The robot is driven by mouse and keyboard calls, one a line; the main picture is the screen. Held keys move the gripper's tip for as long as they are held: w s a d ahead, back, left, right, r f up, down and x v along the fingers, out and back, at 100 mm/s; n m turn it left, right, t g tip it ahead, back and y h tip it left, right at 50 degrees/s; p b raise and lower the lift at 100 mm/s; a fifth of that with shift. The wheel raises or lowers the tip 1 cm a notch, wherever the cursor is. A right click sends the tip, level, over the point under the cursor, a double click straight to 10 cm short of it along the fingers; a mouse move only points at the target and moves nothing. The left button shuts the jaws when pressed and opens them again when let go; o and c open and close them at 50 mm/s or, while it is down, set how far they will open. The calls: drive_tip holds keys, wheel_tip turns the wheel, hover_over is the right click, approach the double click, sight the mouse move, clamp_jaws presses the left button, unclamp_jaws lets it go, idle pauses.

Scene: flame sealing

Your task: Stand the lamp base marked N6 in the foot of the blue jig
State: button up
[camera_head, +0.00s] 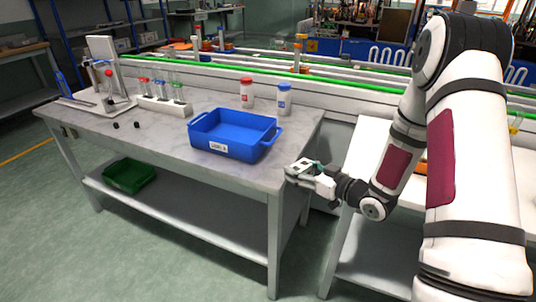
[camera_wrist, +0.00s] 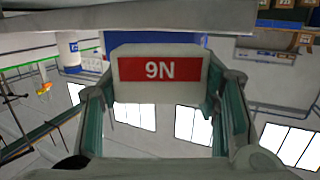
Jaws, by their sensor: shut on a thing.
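My gripper (camera_head: 303,172) is off the right end of the table, near its front corner. In the wrist view its two green-lined fingers (camera_wrist: 160,118) are shut on a pale grey block (camera_wrist: 160,50). The block's red label shows "9N", which is N6 seen upside down, so I take it as the N6 lamp base. In the head view the held piece is too small to tell apart from the fingers. A blue upright piece (camera_head: 73,93) stands at the far left of the table by a white stand (camera_head: 103,55); I cannot tell clearly if it is the blue jig.
A blue tray (camera_head: 225,147) sits at the table's right, with a red-marked bottle (camera_head: 246,93) and a blue-marked bottle (camera_head: 284,99) behind. A rack (camera_head: 163,105) of tubes stands left. Two small black pieces (camera_head: 126,125) lie in front. The front left tabletop is mostly clear.

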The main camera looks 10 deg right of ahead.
drive_tip(key=x, duration=0.3)
drive_tip(key=r+x, duration=0.1)
drive_tip(key=x, duration=0.7)
drive_tip(key=shift+r+b, duration=0.3)
drive_tip(key=shift+b, duration=0.1)
drive_tip(key=shift+w+f, duration=0.1)
drive_tip(key=shift+f, duration=0.15)
drive_tip(key=shift+f, duration=0.1)
drive_tip(key=o, duration=1.3)
drive_tip(key=shift+f, duration=0.1)
drive_tip(key=shift+c, duration=0.2)
drive_tip(key=shift+r, duration=0.25)
drive_tip(key=p+v, duration=0.1)
drive_tip(key=v, duration=1.1)
drive_tip(key=shift+f, duration=0.1)
